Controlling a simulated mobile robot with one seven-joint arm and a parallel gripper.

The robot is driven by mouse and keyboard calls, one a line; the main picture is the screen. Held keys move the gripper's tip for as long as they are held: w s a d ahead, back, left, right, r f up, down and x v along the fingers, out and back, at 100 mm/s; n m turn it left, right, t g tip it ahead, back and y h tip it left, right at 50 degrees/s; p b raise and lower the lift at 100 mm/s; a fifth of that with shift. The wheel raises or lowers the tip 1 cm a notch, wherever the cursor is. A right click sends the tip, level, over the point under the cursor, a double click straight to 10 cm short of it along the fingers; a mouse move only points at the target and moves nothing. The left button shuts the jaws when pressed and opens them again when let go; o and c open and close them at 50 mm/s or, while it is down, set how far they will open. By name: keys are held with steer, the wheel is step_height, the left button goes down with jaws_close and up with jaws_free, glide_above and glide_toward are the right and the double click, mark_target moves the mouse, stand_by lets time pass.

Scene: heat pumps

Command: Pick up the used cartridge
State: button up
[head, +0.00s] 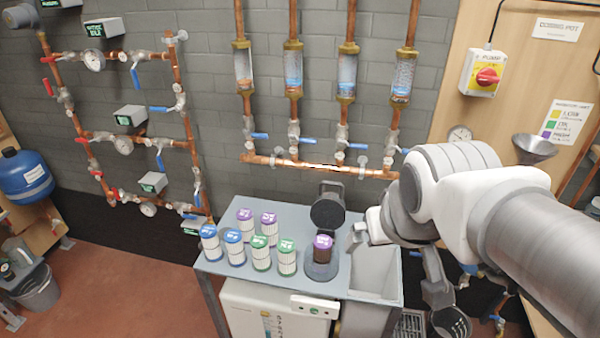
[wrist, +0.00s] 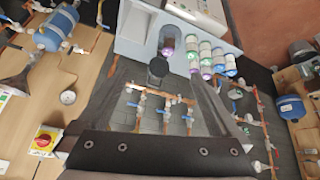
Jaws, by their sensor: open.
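The used cartridge (head: 322,252) is brown with a purple cap. It stands upright in a round grey holder on the grey bench (head: 221,266), and its purple cap also shows small in the wrist view (wrist: 168,51). A black round housing part (head: 328,205) stands just behind it. My gripper (head: 362,232) is open and empty, to the right of the cartridge and apart from it, partly hidden by my arm. Its dark fingers (wrist: 158,80) spread at both sides of the wrist view.
Several clean white cartridges with blue, green and purple caps (head: 261,242) stand left of the holder. A grey open bin (head: 384,276) is at the bench's right end. Copper pipes with valves and sight tubes (head: 292,72) line the wall behind.

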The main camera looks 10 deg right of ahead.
steer(key=w+d+f+n+t+b, duration=0.1)
steer(key=w+d+f+n+t, duration=0.35)
steer(key=w+f, duration=1.05)
step_height(320, 180, down, 15)
steer(key=w+a+m+t+y+b, duration=0.1)
steer(key=w+a+t+y+b, duration=0.1)
steer(key=y+b, duration=0.2)
steer(key=b, duration=0.3)
steer(key=shift+w+f+y, duration=0.15)
steer(key=shift+w+y, duration=0.1)
steer(key=shift+y, duration=0.05)
steer(key=b, duration=0.5)
steer(key=shift+w+a+f+m, duration=0.15)
steer(key=shift+w+f+m, duration=0.1)
steer(key=shift+w, duration=0.1)
